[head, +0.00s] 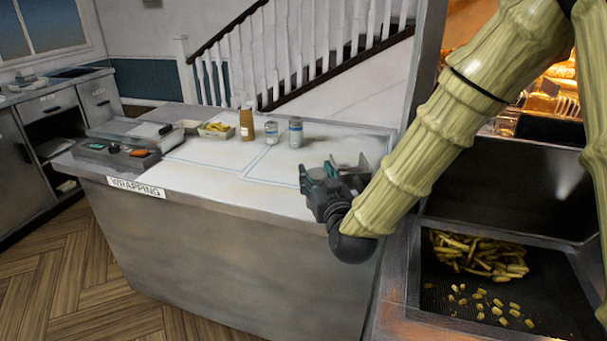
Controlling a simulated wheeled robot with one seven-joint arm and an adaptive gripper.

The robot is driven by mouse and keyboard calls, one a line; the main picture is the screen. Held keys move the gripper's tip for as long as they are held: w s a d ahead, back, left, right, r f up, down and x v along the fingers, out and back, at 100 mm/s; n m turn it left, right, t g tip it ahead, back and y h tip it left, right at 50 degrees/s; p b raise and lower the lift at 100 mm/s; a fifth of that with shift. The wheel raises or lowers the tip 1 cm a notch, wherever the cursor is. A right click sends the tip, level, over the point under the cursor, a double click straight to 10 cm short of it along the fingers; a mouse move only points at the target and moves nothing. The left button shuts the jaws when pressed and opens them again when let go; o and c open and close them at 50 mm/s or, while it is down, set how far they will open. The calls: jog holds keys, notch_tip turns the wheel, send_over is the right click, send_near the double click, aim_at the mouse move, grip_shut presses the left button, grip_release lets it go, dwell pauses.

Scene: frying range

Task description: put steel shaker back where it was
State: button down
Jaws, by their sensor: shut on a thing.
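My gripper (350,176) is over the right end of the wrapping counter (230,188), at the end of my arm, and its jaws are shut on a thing. I take this to be the steel shaker, but the gripper's own body hides it and I cannot make out its shape or tilt. Two small grey-and-blue containers stand upright on the counter, a shorter one (271,132) and a taller one (295,132). They are apart from my gripper, to its left and farther back.
A brown bottle (247,123) and a tray of chips (215,129) stand left of the containers. A dark device (116,152) sits at the counter's left end. A fryer bay with chips (480,255) lies at right. The counter's middle is clear.

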jog(key=shift+w+a+f+p, duration=0.35)
jog(key=shift+w+a+f, duration=0.3)
jog(key=shift+w, duration=0.55)
jog(key=shift+w+a+f+p, duration=0.45)
jog(key=shift+w+f, duration=0.3)
jog(key=shift+w, duration=0.5)
jog(key=shift+w+a+f+p, duration=0.3)
jog(key=shift+w+a+f, duration=0.35)
jog(key=shift+w, duration=0.55)
jog(key=shift+f, duration=0.1)
jog(key=shift+f, duration=0.15)
jog(key=c, duration=0.7)
grip_release()
jog(key=shift+s+r, duration=0.1)
jog(key=shift+r, duration=0.1)
jog(key=b+v, duration=0.2)
jog(key=v, duration=1)
jog(key=shift+r, duration=0.1)
